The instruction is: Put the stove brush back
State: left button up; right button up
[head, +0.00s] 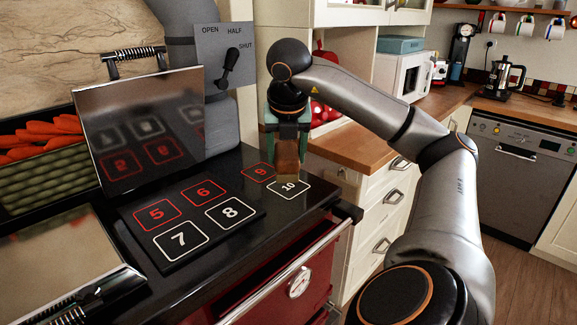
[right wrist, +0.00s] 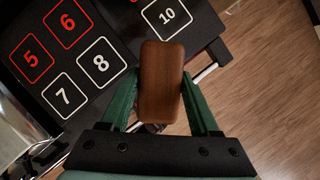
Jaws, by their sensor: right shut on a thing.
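The stove brush, seen as a brown wooden block (head: 287,163), is in my right gripper (head: 288,145), above the right end of the black stove top (head: 225,178) near squares 9 and 10. In the right wrist view the block (right wrist: 160,70) sits between the two green fingers of the gripper (right wrist: 162,98), which are shut on its sides. Any bristles are hidden. In the head view I cannot tell whether the block touches the stove top. My left gripper is not in view.
A shiny lid (head: 142,125) stands raised behind squares 5 to 8; another lid (head: 60,265) lies at the front left. A lever (head: 228,65) is on an OPEN/HALF/SHUT plate. The stove's front rail (head: 290,270) runs below the edge. A wooden counter (head: 358,147) is to the right.

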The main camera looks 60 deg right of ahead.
jog(key=shift+s+d, duration=0.15)
jog(key=shift+s, duration=0.25)
jog(key=shift+d, duration=0.3)
jog(key=w+d+f, duration=0.2)
jog(key=d+f, duration=0.1)
jog(key=w+d+f, duration=0.2)
jog(key=d, duration=0.2)
jog(key=w+d+f+p, duration=0.1)
jog(key=w+d+f, duration=0.1)
jog(key=d+f, duration=0.1)
jog(key=shift+w+d+f, duration=0.3)
jog(key=shift+w, duration=0.05)
jog(key=x, duration=0.3)
jog(key=shift+s+a+f+b, duration=0.1)
jog(key=shift+s+f+b, duration=0.05)
jog(key=shift+f+b, duration=0.15)
jog(key=shift+f, duration=0.3)
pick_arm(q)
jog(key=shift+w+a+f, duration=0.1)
pick_arm(e)
jog(key=shift+f, duration=0.1)
